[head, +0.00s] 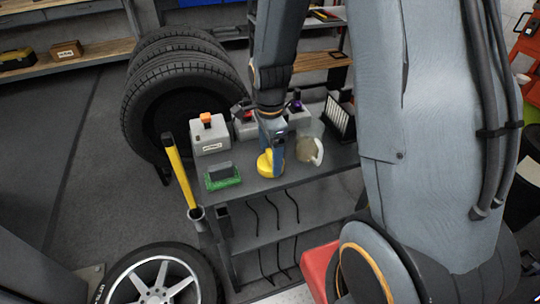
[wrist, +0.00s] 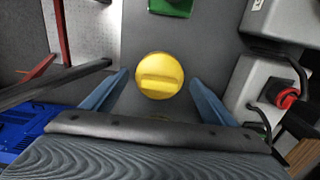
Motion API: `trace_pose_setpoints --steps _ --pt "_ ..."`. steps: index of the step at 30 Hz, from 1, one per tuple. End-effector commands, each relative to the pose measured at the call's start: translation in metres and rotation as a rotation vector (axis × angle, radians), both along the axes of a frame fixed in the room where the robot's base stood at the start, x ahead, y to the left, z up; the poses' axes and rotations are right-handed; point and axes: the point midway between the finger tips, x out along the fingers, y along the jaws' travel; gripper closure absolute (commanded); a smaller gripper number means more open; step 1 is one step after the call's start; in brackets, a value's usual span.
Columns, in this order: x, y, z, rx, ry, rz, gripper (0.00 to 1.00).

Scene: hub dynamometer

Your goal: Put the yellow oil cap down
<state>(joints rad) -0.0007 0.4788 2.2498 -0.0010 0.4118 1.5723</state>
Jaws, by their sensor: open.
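The yellow oil cap (head: 267,165) is at the front of the dark cart top in the head view, by the tip of my gripper (head: 272,150). In the wrist view the round oil cap (wrist: 159,76) has a raised bar across its face. My gripper (wrist: 157,88) is open there, with one blue finger on each side of the cap and a visible gap to each. The cap appears to rest on the cart top (wrist: 140,35). My gripper hides part of it in the head view.
A green block-like item (head: 222,176) lies left of the cap. A grey box with an orange top (head: 209,134) stands behind it. A translucent jug (head: 309,150) stands close on the right. A yellow bar (head: 179,172) rises at the cart's left edge. Tires (head: 180,80) stand behind.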

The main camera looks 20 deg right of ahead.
Motion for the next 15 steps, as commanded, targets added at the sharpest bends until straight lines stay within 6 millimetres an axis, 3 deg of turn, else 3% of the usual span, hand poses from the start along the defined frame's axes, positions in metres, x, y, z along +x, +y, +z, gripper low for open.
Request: trace_pose_setpoints --steps 15 --pt "0.001 0.000 0.085 0.000 -0.004 0.000 0.21"
